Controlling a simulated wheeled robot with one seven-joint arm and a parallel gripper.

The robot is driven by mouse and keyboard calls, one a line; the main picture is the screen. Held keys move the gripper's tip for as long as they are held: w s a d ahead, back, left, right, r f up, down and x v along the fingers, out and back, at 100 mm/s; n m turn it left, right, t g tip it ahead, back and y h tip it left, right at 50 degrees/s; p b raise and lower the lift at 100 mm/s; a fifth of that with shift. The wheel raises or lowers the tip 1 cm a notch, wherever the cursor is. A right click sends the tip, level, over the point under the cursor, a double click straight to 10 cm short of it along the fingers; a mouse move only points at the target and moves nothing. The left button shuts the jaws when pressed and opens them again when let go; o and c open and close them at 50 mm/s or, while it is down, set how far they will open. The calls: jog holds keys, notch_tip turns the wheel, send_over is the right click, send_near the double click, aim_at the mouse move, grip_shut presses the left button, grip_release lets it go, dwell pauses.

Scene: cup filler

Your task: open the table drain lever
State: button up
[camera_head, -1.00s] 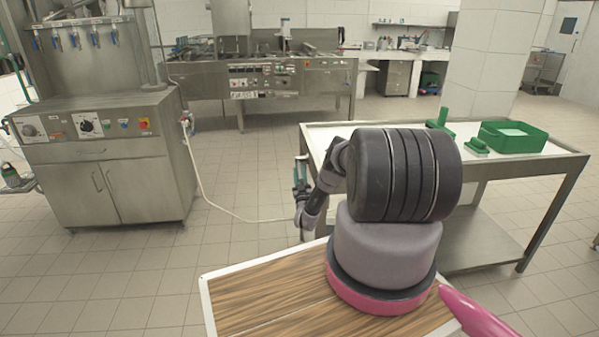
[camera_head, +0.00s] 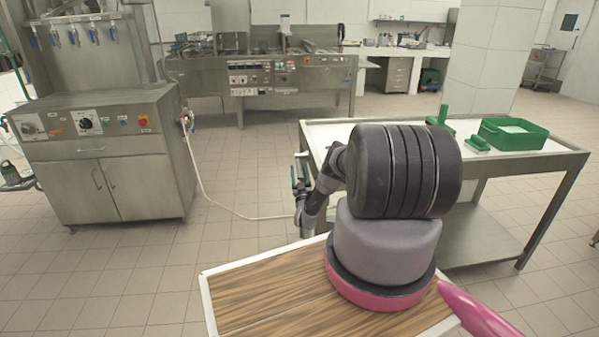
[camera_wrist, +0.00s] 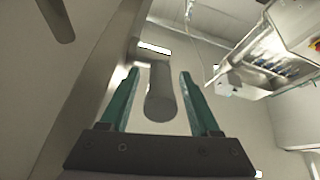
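The drain lever is a dark grey cylindrical handle (camera_wrist: 160,98) on a bent metal stem in the wrist view. It sits between the two teal fingers of my gripper (camera_wrist: 158,75), with gaps visible on both sides. My gripper is open. In the head view, my gripper (camera_head: 301,176) is at the left end of the steel table (camera_head: 345,196), beside its side edge. A small light metal piece at that edge, just above the fingers, may be part of the lever; it is too small to tell.
A green tray (camera_head: 512,135), a green block (camera_head: 477,144) and another green tool (camera_head: 440,121) are on the table top. A steel machine cabinet (camera_head: 105,160) stands at the left, with a white hose (camera_head: 213,205) on the floor.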

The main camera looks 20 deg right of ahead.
jog(key=v, duration=1.1)
jog(key=shift+w, duration=0.1)
jog(key=shift+c, duration=0.3)
